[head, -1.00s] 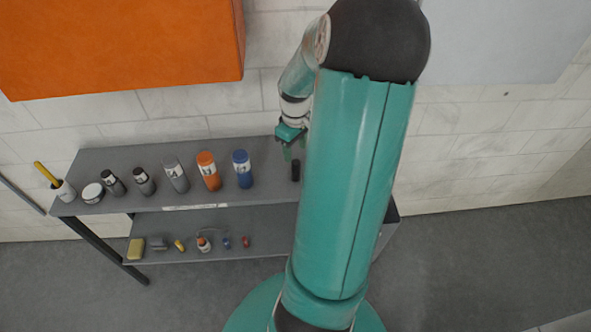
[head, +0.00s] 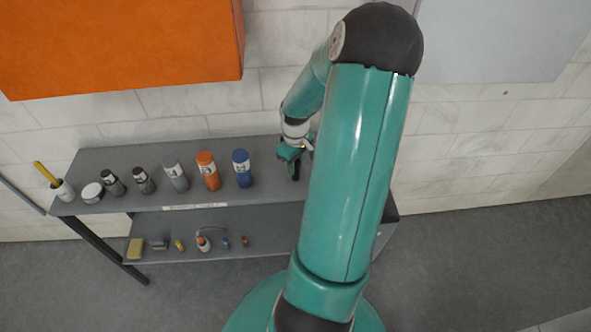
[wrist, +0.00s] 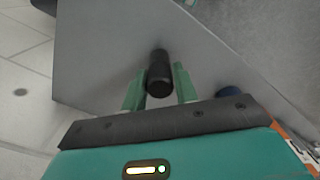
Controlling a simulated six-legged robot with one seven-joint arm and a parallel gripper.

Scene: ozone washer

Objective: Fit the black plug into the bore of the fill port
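The black plug (wrist: 159,75) stands upright on the upper shelf and shows in the wrist view between my gripper's two green fingers. My gripper (wrist: 160,80) is open, with a finger on each side of the plug. The gaps are narrow, and whether either finger touches it is hard to tell. In the head view my gripper (head: 292,160) is low over the shelf at the plug (head: 295,172), right of the blue bottle. The fill port and its bore cannot be made out in either view.
The grey shelf unit (head: 225,199) carries a blue bottle (head: 242,168), an orange bottle (head: 208,170) and several other containers left of my gripper. Small items lie on the lower shelf (head: 180,221). An orange cabinet (head: 120,45) hangs above left. The rear wall is close behind.

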